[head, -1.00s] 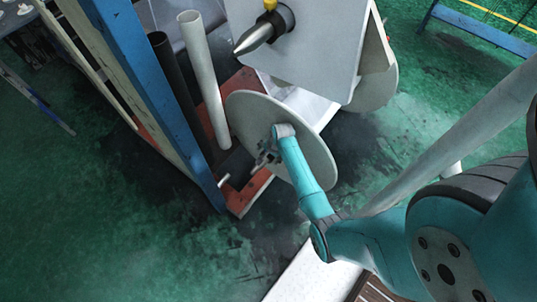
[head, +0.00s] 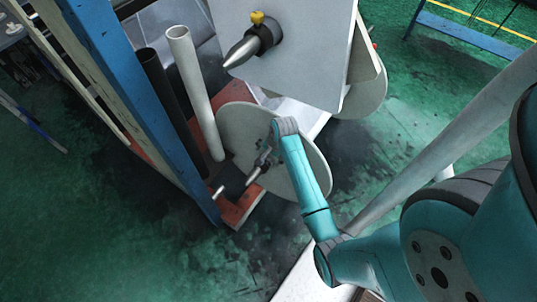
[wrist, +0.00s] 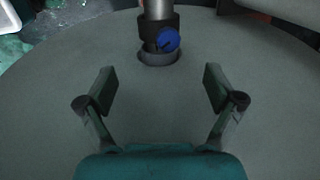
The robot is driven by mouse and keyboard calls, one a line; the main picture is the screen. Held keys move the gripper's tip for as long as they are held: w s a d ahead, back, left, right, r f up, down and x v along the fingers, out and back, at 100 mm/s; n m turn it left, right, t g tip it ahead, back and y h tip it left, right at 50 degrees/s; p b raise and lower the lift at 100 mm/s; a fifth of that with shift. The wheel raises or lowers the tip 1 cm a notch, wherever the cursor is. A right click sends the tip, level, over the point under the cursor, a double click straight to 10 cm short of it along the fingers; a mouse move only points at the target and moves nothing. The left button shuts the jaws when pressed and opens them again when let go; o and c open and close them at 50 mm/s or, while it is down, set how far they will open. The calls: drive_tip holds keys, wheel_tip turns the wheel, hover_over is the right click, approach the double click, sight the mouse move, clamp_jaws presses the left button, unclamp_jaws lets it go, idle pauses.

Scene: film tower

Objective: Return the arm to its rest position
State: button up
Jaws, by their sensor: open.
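My arm (head: 302,175) is teal and reaches from the lower right over a large round grey disc (head: 237,125). My gripper (head: 262,160) is small and partly hidden by the wrist in the head view. In the wrist view my gripper (wrist: 158,92) is open, its two fingers wide apart with nothing between them. Beyond the fingers, the grey disc (wrist: 160,115) fills most of the view. A shaft with a dark collar and a blue knob (wrist: 169,40) stands at its hole, apart from the fingers.
A blue post (head: 125,85) and upright white (head: 195,90) and black (head: 165,95) tubes stand left of the disc. A grey panel with a pointed metal cone (head: 243,50) is above. A grey pole (head: 430,155) slants near my arm. Green floor (head: 100,230) is open at lower left.

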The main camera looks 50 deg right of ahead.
drive_tip(key=shift+s+a+r, duration=0.1)
drive_tip(key=shift+a+r, duration=0.05)
drive_tip(key=shift+r, duration=0.1)
